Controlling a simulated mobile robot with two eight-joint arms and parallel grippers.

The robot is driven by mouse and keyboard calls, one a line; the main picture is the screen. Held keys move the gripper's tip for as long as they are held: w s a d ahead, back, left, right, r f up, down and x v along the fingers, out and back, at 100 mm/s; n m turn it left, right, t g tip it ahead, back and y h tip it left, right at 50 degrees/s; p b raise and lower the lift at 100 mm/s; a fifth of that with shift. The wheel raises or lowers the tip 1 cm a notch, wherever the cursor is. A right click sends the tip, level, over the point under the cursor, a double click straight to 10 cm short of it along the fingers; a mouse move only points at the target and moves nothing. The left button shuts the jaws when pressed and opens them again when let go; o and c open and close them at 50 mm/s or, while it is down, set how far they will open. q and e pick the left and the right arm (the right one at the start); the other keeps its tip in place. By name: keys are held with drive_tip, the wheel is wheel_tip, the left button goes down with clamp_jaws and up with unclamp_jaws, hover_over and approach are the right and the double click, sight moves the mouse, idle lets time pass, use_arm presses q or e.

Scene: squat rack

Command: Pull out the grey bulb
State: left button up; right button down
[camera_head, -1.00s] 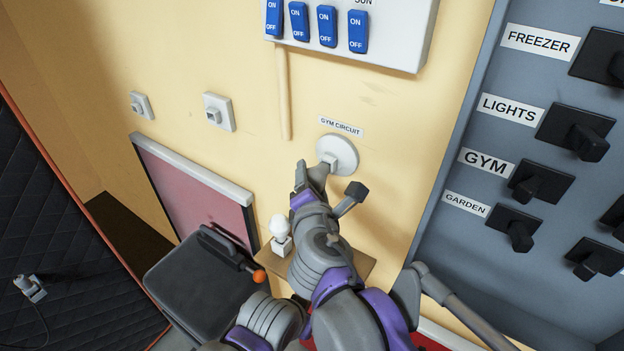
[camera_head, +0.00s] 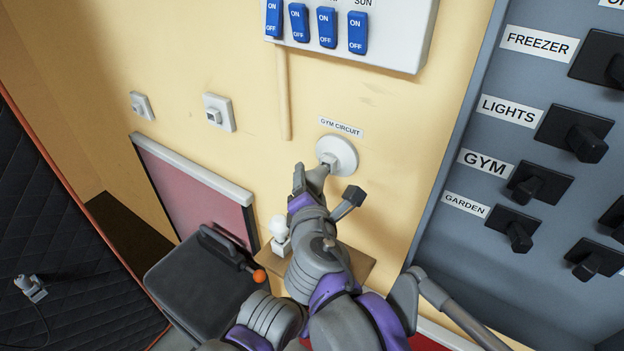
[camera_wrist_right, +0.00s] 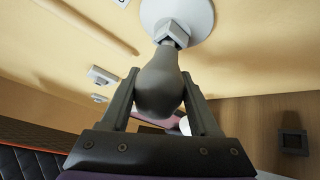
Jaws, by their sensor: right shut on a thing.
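The grey bulb (camera_wrist_right: 160,85) shows in the right wrist view, its neck at the square holder of a round white wall socket (camera_wrist_right: 195,18). In the head view the bulb (camera_head: 317,176) shows partly, below the white socket (camera_head: 338,154) under the "GYM CIRCUIT" label. My right gripper (camera_wrist_right: 160,92) has a finger on each side of the bulb and is shut on it. The gripper also shows in the head view (camera_head: 308,182), close to the wall. Whether the bulb's base is still inside the holder cannot be told. My left gripper is not in view.
A white bulb (camera_head: 278,228) stands in a holder on a small wooden shelf (camera_head: 355,262), close to my right arm. A panel of blue switches (camera_head: 326,28) is above. A grey cabinet with black rotary switches (camera_head: 540,185) stands at right. A dark padded seat (camera_head: 200,285) is lower left.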

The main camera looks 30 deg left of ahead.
drive_tip(key=shift+s, duration=0.35)
